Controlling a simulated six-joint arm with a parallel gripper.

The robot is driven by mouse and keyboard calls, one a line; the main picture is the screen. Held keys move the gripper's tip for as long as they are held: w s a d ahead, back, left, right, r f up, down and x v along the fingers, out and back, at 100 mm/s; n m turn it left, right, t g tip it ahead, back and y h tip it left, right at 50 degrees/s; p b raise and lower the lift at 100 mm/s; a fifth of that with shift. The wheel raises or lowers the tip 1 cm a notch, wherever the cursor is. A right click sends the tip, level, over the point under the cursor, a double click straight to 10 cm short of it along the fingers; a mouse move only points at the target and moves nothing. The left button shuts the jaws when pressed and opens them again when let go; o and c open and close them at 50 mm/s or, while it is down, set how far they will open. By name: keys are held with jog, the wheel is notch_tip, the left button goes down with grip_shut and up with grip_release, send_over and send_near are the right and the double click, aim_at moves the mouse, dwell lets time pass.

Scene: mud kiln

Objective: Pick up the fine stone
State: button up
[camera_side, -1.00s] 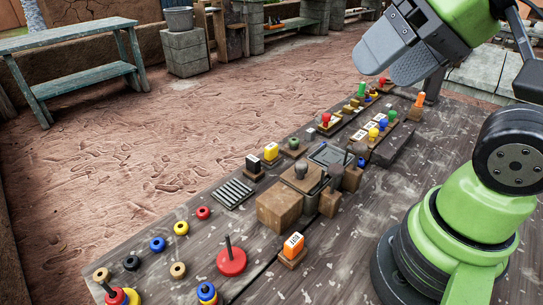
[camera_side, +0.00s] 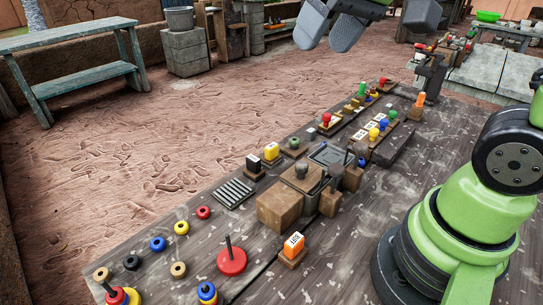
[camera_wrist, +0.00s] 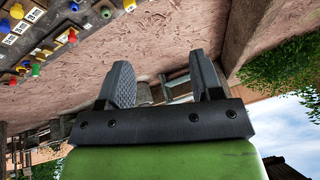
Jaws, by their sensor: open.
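My gripper (camera_side: 329,30) is at the top of the side view, high above the ground beyond the bench, open and empty. In the wrist view its two grey fingers (camera_wrist: 163,78) stand apart with nothing between them. No piece is clearly readable as the fine stone. Candidates on the wooden bench (camera_side: 345,240) are a long dark grey block (camera_side: 393,146) at right, an orange labelled block (camera_side: 293,244) on a wooden base, and a yellow (camera_side: 271,151) and a black-and-white block (camera_side: 253,163) near the far edge. My gripper touches none of them.
A brown box (camera_side: 279,209), a slatted grate (camera_side: 232,193) and a red disc with an upright peg (camera_side: 231,262) stand on the bench. Coloured rings lie at the front left. Several coloured knobs on wooden bases stand farther back. Open air surrounds my gripper.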

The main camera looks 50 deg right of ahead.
jog(key=w+d+f+n+g, duration=0.1)
jog(key=w+d+f+g, duration=0.15)
jog(key=w+f, duration=0.45)
jog(key=n+g+h, duration=0.1)
jog(key=n+g, duration=0.1)
send_over(271, 146)
notch_tip(271, 146, down, 12)
jog(key=shift+g, duration=0.25)
jog(key=f, duration=0.6)
jog(key=shift+w, duration=0.35)
jog(key=shift+s+f, duration=0.2)
jog(key=shift+f, duration=1.35)
jog(key=shift+s+f, duration=0.2)
jog(key=shift+f, duration=1.35)
jog(key=c, duration=0.7)
